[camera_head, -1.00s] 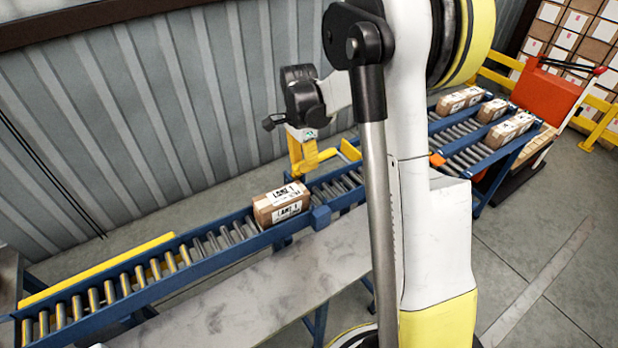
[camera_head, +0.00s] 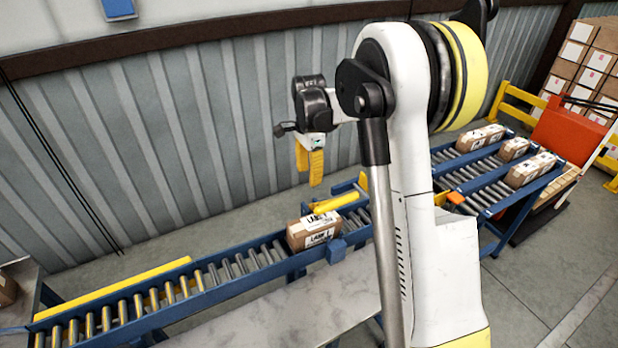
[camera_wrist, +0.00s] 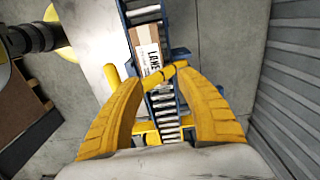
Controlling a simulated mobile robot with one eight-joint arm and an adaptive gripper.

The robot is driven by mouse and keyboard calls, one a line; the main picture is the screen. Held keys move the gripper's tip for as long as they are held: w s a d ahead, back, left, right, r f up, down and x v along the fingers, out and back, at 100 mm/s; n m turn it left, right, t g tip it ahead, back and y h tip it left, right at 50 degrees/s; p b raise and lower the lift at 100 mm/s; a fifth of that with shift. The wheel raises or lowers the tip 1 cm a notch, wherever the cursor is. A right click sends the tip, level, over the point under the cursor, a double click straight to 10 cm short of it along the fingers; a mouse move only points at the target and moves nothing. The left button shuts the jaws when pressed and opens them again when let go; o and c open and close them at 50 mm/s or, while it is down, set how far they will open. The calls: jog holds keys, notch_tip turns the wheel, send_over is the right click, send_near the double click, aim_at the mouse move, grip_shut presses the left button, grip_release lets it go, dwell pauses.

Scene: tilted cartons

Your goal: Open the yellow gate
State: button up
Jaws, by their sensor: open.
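The yellow gate (camera_head: 336,203) is a yellow bar at the conveyor, just beyond a brown carton labelled "LANE 1" (camera_head: 314,232). My gripper (camera_head: 316,184) has yellow fingers pointing down and is above the gate, apart from it in the head view. In the wrist view my gripper (camera_wrist: 160,78) is open, and a yellow bar (camera_wrist: 161,76), which looks like the gate, shows between the fingertips. The carton (camera_wrist: 147,48) lies beyond it.
A blue-framed roller conveyor (camera_head: 230,270) runs beneath, with a yellow side rail (camera_head: 115,288). Several cartons sit on lanes at the right (camera_head: 480,137). A corrugated wall (camera_head: 150,150) stands close behind my gripper. A grey table surface (camera_head: 290,310) lies in front.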

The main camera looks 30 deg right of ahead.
notch_tip(320, 180, up, 10)
jog(key=shift+r, duration=0.25)
